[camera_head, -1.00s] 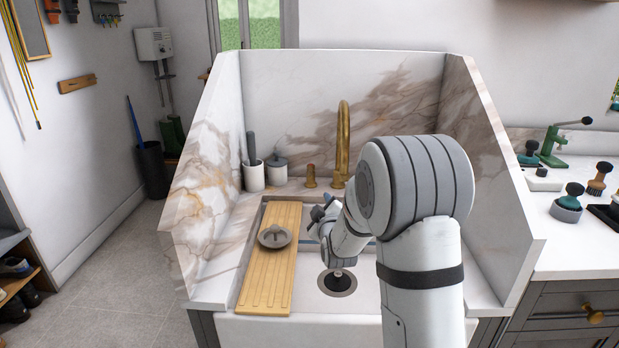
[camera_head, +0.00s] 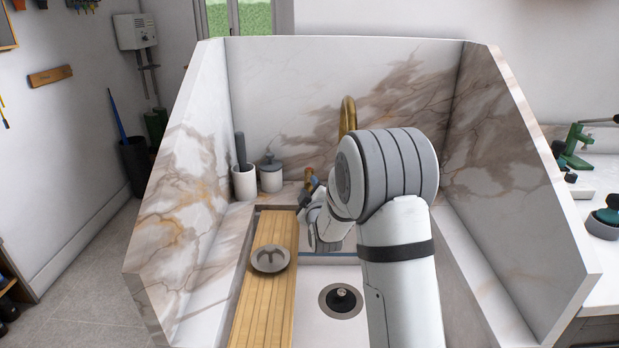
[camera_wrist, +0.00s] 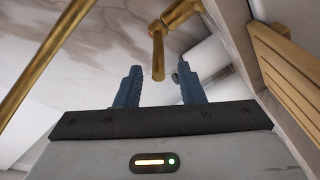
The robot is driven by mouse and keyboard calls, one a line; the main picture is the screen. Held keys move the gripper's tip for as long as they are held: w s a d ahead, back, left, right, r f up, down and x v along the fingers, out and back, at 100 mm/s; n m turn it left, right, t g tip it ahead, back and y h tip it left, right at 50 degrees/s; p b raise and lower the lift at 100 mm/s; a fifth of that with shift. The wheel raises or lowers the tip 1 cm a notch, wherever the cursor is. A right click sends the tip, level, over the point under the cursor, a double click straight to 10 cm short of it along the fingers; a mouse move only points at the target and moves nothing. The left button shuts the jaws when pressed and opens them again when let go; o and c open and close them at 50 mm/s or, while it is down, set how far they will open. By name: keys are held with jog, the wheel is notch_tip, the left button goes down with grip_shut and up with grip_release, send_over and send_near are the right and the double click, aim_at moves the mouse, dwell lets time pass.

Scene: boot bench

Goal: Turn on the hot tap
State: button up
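A brass tap handle (camera_head: 309,174) stands at the back of the sink, left of the tall brass spout (camera_head: 348,115). My gripper (camera_head: 307,192) is at this handle, with my arm hiding the spout's lower part. In the wrist view my gripper (camera_wrist: 158,84) is open, its two blue fingers apart. The handle's lever (camera_wrist: 158,52) hangs down between the fingertips in that picture. I cannot tell whether a finger touches it. The spout (camera_wrist: 45,60) runs diagonally at the left of the wrist view. Any other handle is hidden behind my arm.
A wooden board (camera_head: 265,310) with a grey round piece (camera_head: 270,259) lies across the sink's left side. The drain (camera_head: 341,300) holds a black knob. A white cup (camera_head: 244,184) and a lidded jar (camera_head: 271,177) stand at the back left. Marble walls (camera_head: 190,190) enclose the sink.

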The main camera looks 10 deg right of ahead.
aim_at(308, 178)
jog(key=shift+w+d, duration=0.15)
jog(key=shift+w, duration=2.65)
jog(key=shift+c, duration=0.3)
grip_shut()
